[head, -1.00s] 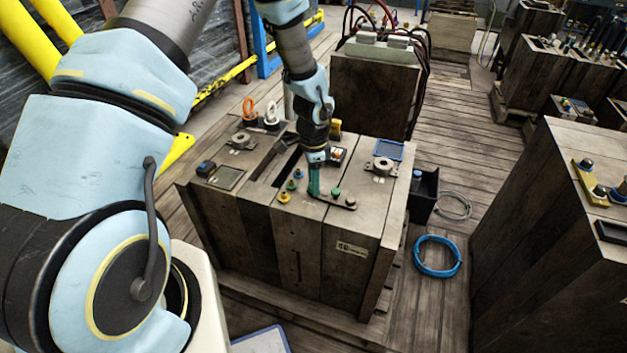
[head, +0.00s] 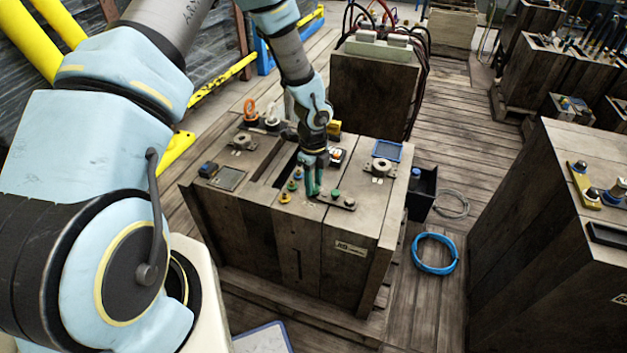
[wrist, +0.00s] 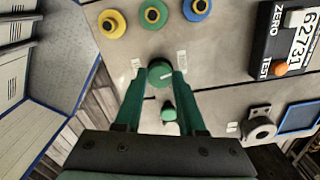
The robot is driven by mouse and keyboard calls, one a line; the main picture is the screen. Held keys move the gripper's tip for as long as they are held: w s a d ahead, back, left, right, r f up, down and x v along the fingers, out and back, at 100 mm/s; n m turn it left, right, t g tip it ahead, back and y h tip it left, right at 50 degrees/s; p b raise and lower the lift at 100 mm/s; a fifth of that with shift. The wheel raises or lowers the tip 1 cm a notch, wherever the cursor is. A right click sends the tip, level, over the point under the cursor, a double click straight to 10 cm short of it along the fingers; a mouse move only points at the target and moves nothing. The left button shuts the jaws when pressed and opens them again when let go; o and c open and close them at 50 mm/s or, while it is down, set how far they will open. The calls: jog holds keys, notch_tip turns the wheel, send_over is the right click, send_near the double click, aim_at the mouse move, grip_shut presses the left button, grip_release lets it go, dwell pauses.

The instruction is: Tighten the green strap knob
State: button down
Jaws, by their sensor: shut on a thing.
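The green strap knob (wrist: 160,72) is round, with a pale line on its top, and sits between two small white labels on the wooden block's top (wrist: 110,60). My gripper (wrist: 160,78) points down with its green fingers shut on the knob's sides. In the head view my gripper (head: 313,192) reaches the block's top, and its fingers hide the held knob. A second, smaller green knob (wrist: 168,113) shows between the fingers, nearer the palm; it also shows in the head view (head: 336,194), free of the gripper.
Yellow, green and blue knobs (wrist: 153,13) stand in a row beside the held knob. A counter box (wrist: 290,45), a round grey fitting (wrist: 259,131) and a blue-framed panel (wrist: 298,118) are on the same top. A blue hose coil (head: 436,254) lies on the floor.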

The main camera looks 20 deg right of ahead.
jog(key=shift+m, duration=0.6)
jog(key=c, duration=0.5)
grip_release()
notch_tip(320, 180, up, 11)
jog(key=shift+b, duration=0.3)
jog(key=shift+f, duration=0.1)
